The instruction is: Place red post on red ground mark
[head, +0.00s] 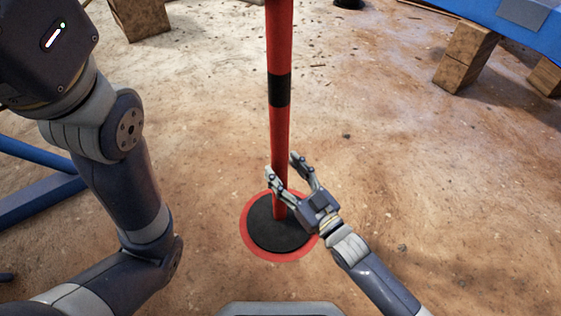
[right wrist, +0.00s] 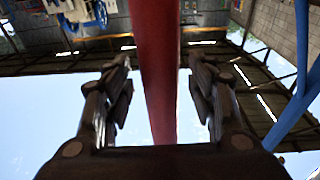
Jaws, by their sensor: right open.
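The red post (head: 281,140) stands upright with a black band around it and a round black base (head: 262,232). The base lies on the red ground mark (head: 248,249), whose red rim shows around most of the base. My right gripper (head: 283,166) is open low on the post, with one finger on each side of it. In the right wrist view the post (right wrist: 155,65) runs between the two spread fingers (right wrist: 158,62), with gaps on both sides. My left arm is at the left, but its gripper is not visible.
Wooden blocks (head: 467,58) support a blue structure (head: 500,18) at the top right. Another wooden block (head: 140,18) stands at the top left. Blue beams (head: 35,185) lie at the left edge. The dirt ground around the post is mostly clear.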

